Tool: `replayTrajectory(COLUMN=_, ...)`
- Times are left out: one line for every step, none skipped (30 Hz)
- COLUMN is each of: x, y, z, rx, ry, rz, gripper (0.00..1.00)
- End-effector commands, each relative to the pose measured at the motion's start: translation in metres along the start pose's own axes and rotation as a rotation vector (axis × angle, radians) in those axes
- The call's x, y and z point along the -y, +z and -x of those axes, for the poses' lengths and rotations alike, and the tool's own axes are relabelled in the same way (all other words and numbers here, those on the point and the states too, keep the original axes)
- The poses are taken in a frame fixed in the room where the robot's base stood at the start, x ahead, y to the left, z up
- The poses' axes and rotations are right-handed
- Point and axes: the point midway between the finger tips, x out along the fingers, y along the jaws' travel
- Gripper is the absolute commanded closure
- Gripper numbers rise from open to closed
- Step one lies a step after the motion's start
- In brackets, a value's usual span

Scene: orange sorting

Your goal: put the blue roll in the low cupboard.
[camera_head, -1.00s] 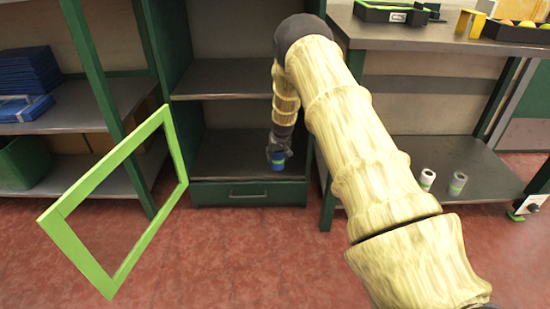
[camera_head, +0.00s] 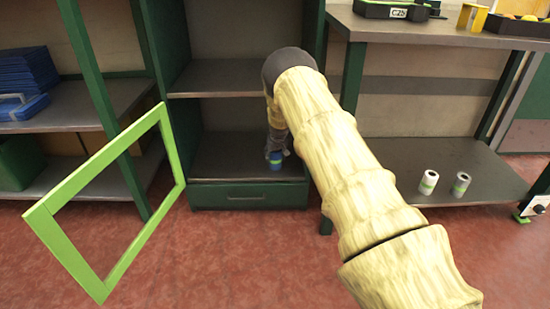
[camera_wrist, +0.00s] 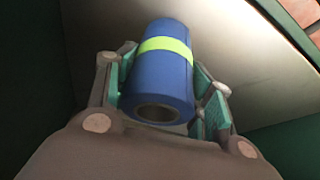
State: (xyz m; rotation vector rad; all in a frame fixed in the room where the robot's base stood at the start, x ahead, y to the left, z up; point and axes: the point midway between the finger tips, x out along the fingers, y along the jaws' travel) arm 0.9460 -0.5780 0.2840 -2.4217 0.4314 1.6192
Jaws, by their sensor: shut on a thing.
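The blue roll (camera_wrist: 158,78) with a yellow-green band lies between the fingers of my gripper (camera_wrist: 165,88) in the wrist view. The fingers are shut on its two sides. In the head view the blue roll (camera_head: 274,160) shows small below my gripper (camera_head: 276,150), just over the front part of the low cupboard's lower shelf (camera_head: 235,170). I cannot tell whether the roll touches the shelf. The cupboard's green-framed door (camera_head: 40,222) stands open to the left. My arm hides part of the cupboard's right side.
A drawer (camera_head: 245,195) sits under the cupboard's shelf. Two white rolls (camera_head: 428,182) (camera_head: 461,184) stand on the lower shelf of the bench at right. Blue stacked items (camera_head: 28,72) lie on the left rack. The red floor in front is clear.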

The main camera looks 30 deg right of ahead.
Motion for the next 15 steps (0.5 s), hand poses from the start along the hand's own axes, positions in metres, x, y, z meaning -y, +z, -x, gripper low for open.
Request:
replayTrajectory(x=0.0001, y=-0.0007, z=0.0013, rx=0.000, ry=0.000, rz=0.000, gripper=0.74)
replayTrajectory(x=0.0001, y=-0.0006, z=0.0012, rx=0.000, ry=0.000, rz=0.000, gripper=0.74)
replayTrajectory(x=0.0000, y=-0.0005, z=0.0012, rx=0.000, ry=0.000, rz=0.000, gripper=0.74)
replayTrajectory(x=0.0001, y=-0.0004, z=0.0010, rx=0.000, ry=0.000, rz=0.000, gripper=0.74)
replayTrajectory(x=0.0000, y=-0.0002, z=0.0007, rx=0.000, ry=0.000, rz=0.000, gripper=0.74)
replayTrajectory(x=-0.0001, y=0.0002, z=-0.0001, rx=0.000, ry=0.000, rz=0.000, gripper=0.74)
replayTrajectory(x=-0.0001, y=0.0006, z=-0.0008, rx=0.000, ry=0.000, rz=0.000, gripper=0.74)
replayTrajectory(x=-0.0002, y=0.0009, z=-0.0015, rx=0.000, ry=0.000, rz=0.001, gripper=0.74)
replayTrajectory(x=-0.0001, y=0.0008, z=-0.0012, rx=0.000, ry=0.000, rz=0.001, gripper=0.41)
replayTrajectory(x=-0.0001, y=0.0008, z=-0.0012, rx=0.001, ry=0.000, rz=0.001, gripper=0.35)
replayTrajectory(x=-0.0001, y=0.0008, z=-0.0012, rx=0.001, ry=0.000, rz=0.001, gripper=0.30)
replayTrajectory(x=-0.0001, y=0.0008, z=-0.0012, rx=0.001, ry=0.000, rz=0.001, gripper=0.27)
replayTrajectory(x=-0.0001, y=0.0008, z=-0.0012, rx=0.001, ry=0.000, rz=0.001, gripper=0.27)
replayTrajectory(x=0.0000, y=0.0008, z=-0.0011, rx=0.001, ry=0.000, rz=0.001, gripper=0.27)
replayTrajectory(x=0.0000, y=0.0008, z=-0.0011, rx=0.001, ry=0.000, rz=0.001, gripper=0.27)
